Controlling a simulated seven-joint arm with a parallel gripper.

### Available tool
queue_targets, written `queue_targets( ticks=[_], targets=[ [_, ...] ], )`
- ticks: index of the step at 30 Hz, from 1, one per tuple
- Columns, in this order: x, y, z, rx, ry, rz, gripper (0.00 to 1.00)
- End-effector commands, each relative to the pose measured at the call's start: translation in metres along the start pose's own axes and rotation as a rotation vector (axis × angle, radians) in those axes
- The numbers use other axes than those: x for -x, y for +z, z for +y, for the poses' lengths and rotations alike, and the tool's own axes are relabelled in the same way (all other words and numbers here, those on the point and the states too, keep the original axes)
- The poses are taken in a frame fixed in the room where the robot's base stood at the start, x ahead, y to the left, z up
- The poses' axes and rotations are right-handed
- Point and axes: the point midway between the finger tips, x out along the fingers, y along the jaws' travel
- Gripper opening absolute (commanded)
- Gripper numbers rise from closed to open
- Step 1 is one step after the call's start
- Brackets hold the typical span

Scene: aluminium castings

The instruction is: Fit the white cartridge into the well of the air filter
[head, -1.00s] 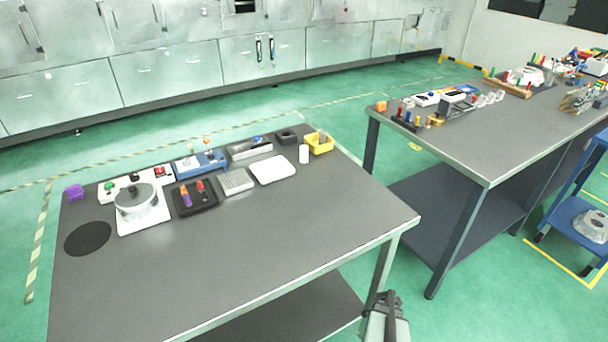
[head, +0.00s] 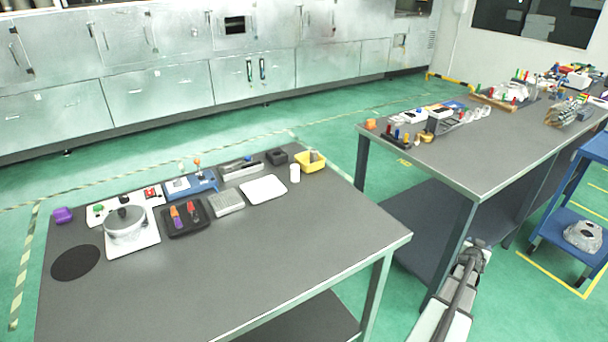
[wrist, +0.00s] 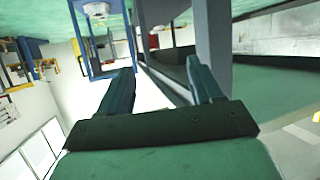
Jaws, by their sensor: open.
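A small white upright cylinder (head: 295,173), which looks like the cartridge, stands near the back right of the near table (head: 290,235). A dark square block (head: 277,157) with a recess in its top sits just behind it to the left; it may be the air filter, but it is too small to tell. The two are apart. My gripper (wrist: 158,78) is open and empty in the wrist view, its fingers spread and pointing away from the table items. In the head view my arm is at the lower right, beyond the table's right edge.
A yellow bin (head: 312,163) stands right beside the cylinder, and a white tray (head: 263,189) lies to its left. Further left are a black tray (head: 186,218) and a round pot (head: 125,222). The table's front half is clear. A second table (head: 470,160) stands at right.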

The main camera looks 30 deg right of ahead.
Motion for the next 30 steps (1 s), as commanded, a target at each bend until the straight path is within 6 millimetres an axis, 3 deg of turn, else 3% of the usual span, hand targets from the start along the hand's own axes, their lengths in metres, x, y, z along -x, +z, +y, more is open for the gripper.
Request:
queue_targets(
  ticks=[1, 9, 14, 17, 20, 23, 26, 30],
  targets=[
    [-0.006, -0.029, 0.011, 0.053, 0.009, 0.04, 0.65],
    [-0.012, -0.168, 0.061, 0.378, 0.089, 0.224, 0.65],
    [-0.008, -0.229, 0.072, 0.526, 0.135, 0.276, 0.65],
    [-0.006, -0.259, 0.068, 0.6, 0.15, 0.283, 0.65],
    [-0.006, -0.283, 0.051, 0.661, 0.145, 0.266, 0.65],
    [-0.006, -0.298, 0.013, 0.709, 0.103, 0.218, 0.65],
    [-0.005, -0.302, -0.032, 0.74, 0.04, 0.154, 0.65],
    [0.004, -0.299, -0.109, 0.78, -0.083, 0.052, 0.65]
  ],
)
